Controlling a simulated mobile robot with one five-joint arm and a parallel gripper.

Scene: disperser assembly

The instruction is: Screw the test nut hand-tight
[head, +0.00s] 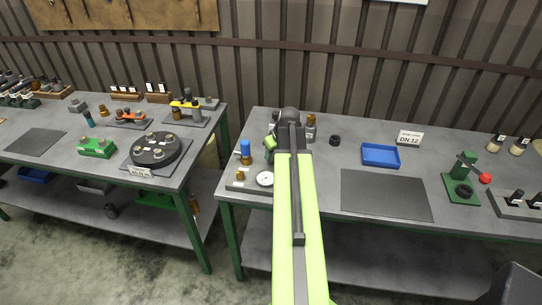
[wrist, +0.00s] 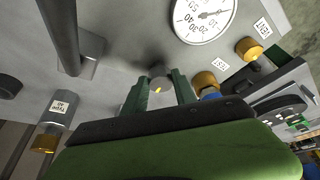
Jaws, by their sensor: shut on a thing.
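In the head view my gripper (head: 271,143) is over the left end of the right bench, largely hidden by my arm.
A blue-topped piece (head: 245,150) stands near the gauge. The dark mat (head: 385,195) is bare.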

